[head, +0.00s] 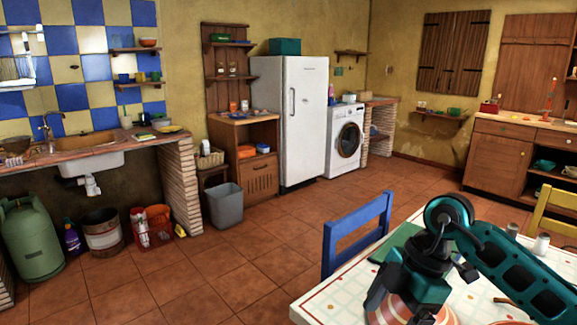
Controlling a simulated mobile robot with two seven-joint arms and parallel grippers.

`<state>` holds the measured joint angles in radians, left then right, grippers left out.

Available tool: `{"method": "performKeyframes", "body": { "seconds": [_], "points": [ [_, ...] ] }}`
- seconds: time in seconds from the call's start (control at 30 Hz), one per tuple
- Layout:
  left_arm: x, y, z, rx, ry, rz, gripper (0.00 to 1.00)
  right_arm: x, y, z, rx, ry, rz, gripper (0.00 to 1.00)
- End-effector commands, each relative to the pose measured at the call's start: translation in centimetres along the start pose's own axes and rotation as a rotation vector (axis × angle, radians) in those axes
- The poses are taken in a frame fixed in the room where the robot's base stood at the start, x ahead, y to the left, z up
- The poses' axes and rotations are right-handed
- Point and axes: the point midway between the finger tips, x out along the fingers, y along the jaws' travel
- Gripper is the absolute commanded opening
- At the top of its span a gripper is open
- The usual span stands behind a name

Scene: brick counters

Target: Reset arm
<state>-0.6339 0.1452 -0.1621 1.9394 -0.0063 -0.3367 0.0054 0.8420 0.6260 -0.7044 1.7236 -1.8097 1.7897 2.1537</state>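The arm that comes in from the right edge is my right arm, in teal and black. Its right gripper (410,290) points down over the table at the lower right. A red-and-white striped object (402,308) shows directly below and between its dark parts, cut off by the bottom edge. I cannot tell whether the gripper touches or holds it. The fingertips are not clearly visible. My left gripper is not in view.
The table (325,303) has a white patterned top with small jars (541,243) at its right. A blue chair (357,228) and a yellow chair (553,212) stand against it. The tiled floor (240,270) is open between the table and the sink counter (110,145).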

Motion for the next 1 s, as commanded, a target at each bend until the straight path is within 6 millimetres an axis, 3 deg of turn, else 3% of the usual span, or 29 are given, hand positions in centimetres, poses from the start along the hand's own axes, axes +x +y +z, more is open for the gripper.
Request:
{"method": "performKeyframes", "body": {
  "seconds": [0.03, 0.13, 0.3, 0.4, 0.47, 0.57, 0.67, 0.77, 0.8, 0.9, 1.0],
  "points": [
    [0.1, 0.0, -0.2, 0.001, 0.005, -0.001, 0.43, 1.8, -0.5, -2.2, -0.073, 0.124, -0.006, 0.86],
    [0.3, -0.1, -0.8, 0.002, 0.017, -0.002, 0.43, 3.8, -1.4, -6.8, -0.210, 0.390, 0.031, 0.86],
    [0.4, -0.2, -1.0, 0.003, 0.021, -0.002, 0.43, 4.1, -2.5, -14.1, -0.326, 0.903, 0.253, 0.86],
    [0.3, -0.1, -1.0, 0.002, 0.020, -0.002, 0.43, 2.6, -2.1, -16.0, -0.271, 1.153, 0.479, 0.86],
    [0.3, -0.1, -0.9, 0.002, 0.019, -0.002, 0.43, 1.7, -1.5, -15.9, -0.191, 1.259, 0.632, 0.86],
    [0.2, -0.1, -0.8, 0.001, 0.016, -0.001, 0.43, 1.2, -0.2, -13.8, 0.013, 1.341, 0.888, 0.86],
    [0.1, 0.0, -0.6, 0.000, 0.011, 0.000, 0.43, 2.4, 0.5, -9.6, 0.283, 1.302, 1.106, 0.86],
    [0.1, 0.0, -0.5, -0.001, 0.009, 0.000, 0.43, 5.7, -0.1, -4.4, 0.583, 1.153, 1.240, 0.86],
    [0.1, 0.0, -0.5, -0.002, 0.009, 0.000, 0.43, 7.6, -0.9, -2.3, 0.702, 1.069, 1.263, 0.86],
    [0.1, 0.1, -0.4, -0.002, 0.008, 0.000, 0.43, 12.5, -4.1, 2.1, 0.950, 0.847, 1.248, 0.86],
    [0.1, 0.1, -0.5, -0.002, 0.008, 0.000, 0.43, 16.8, -7.8, 4.7, 1.112, 0.668, 1.169, 0.86]
  ]
}}
